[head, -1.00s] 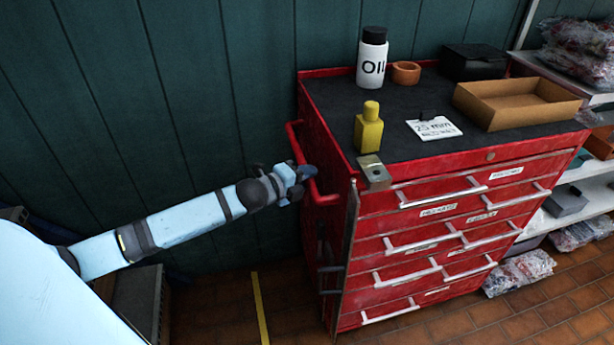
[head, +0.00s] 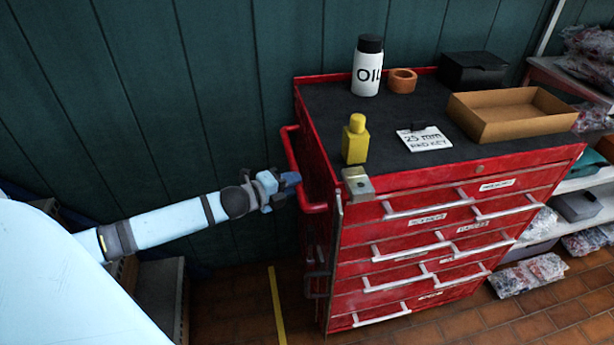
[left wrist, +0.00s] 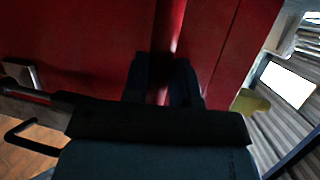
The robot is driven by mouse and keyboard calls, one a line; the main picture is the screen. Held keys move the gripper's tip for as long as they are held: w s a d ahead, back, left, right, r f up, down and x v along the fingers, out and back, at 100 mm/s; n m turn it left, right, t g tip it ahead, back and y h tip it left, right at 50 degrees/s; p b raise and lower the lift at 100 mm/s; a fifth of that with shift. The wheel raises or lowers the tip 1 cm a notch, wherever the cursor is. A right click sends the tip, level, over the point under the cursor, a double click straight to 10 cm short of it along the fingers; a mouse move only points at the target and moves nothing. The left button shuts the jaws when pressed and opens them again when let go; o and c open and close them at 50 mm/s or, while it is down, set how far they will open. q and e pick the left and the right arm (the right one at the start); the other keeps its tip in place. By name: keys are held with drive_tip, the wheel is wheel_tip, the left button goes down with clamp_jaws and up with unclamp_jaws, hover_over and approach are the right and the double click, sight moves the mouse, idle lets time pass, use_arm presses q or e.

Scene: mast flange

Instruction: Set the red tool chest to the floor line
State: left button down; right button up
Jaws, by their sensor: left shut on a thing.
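The red tool chest (head: 465,172) stands upright on the tiled floor against the green wall, with several drawers facing front. The yellow floor line (head: 277,305) lies to its left, with a strip of floor between them. My left gripper (head: 287,181) is shut on the red side handle (head: 291,152) at the chest's left. In the left wrist view its fingers (left wrist: 163,82) straddle the red bar, with the red chest side (left wrist: 70,45) beyond. My right gripper is not in view.
On the chest top stand an oil bottle (head: 368,67), a yellow bottle (head: 355,140), a brown ring (head: 402,81), a black box (head: 474,70), a cardboard tray (head: 515,113) and a card (head: 426,139). A metal block (head: 357,184) sits at the front left corner. Shelves (head: 590,183) stand to the right.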

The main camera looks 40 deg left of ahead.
use_arm(q)
drive_tip(key=s+a+p, duration=0.5)
drive_tip(key=s+a, duration=0.4)
drive_tip(key=s, duration=0.2)
drive_tip(key=shift+f, duration=0.25)
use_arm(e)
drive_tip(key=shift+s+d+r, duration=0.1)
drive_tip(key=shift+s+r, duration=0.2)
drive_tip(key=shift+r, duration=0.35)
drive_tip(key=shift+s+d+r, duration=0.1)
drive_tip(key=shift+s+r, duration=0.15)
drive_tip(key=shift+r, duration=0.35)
use_arm(q)
drive_tip(key=shift+a, duration=0.1)
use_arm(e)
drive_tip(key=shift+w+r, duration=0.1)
